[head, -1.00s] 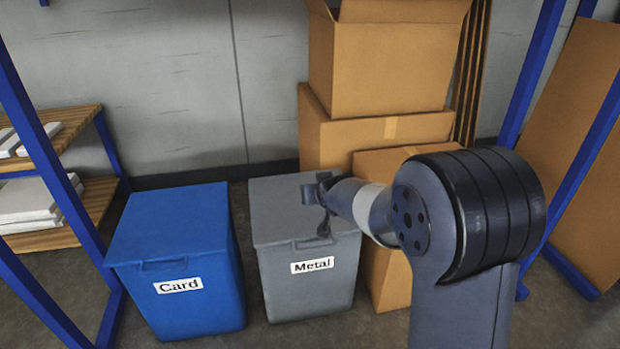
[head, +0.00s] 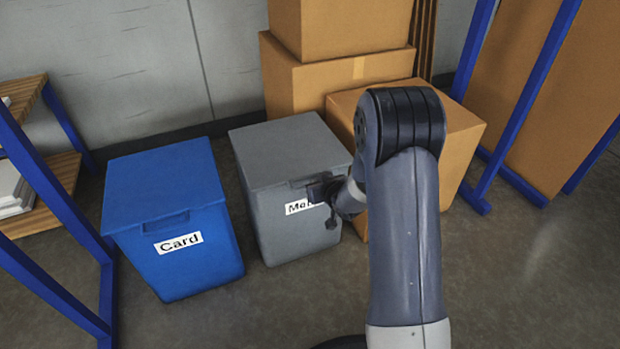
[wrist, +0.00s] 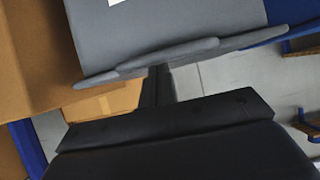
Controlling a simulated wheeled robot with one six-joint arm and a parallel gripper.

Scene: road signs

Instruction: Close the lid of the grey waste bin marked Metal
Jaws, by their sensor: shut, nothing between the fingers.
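The grey waste bin (head: 283,225) stands on the floor right of the blue bin in the head view. Its lid (head: 287,148) lies flat on the rim and looks closed. The Metal label (head: 297,207) is partly hidden behind my gripper (head: 318,190). My gripper is shut and empty, in front of the bin near the lid's front edge. In the wrist view the grey bin (wrist: 170,25) appears upside down, with the lid's edge (wrist: 150,60) just by my gripper's fingers (wrist: 158,85). I cannot tell whether they touch.
A blue bin marked Card (head: 170,225) stands close on the left, its lid shut. Cardboard boxes (head: 335,85) are stacked behind and to the right. Blue rack posts (head: 500,130) stand on both sides. The floor (head: 530,270) at the front right is clear.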

